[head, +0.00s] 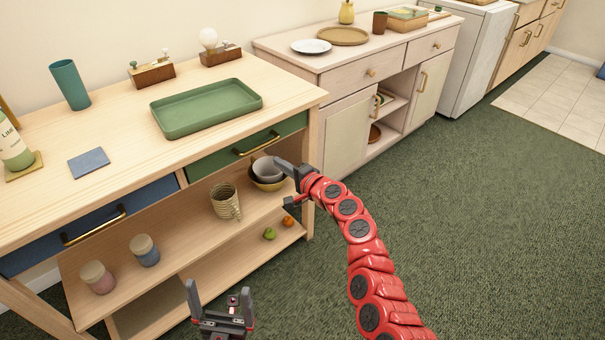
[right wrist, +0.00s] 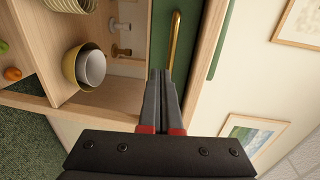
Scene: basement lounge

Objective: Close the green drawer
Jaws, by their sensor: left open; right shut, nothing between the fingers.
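The green drawer (head: 218,158) is under the right part of the wooden table, with a brass handle (head: 257,144) on its front. Its front looks about level with the table's front edge, and I see no clear gap. The drawer front (right wrist: 159,35) and handle (right wrist: 175,35) also show in the right wrist view. My right gripper (head: 277,161) is shut and empty, just below the drawer's right part. In the right wrist view its fingertips (right wrist: 161,72) overlap the green front near one handle end; contact is unclear. My left gripper (head: 219,287) is open and empty, low before the shelves.
A blue drawer (head: 75,232) is at the left. A green tray (head: 205,107) lies on the tabletop (head: 130,128). Bowls (head: 266,172), a mug (head: 224,202) and jars (head: 97,277) stand on the shelf below. A second cabinet (head: 347,137) is at the right. The green carpet (head: 460,230) is clear.

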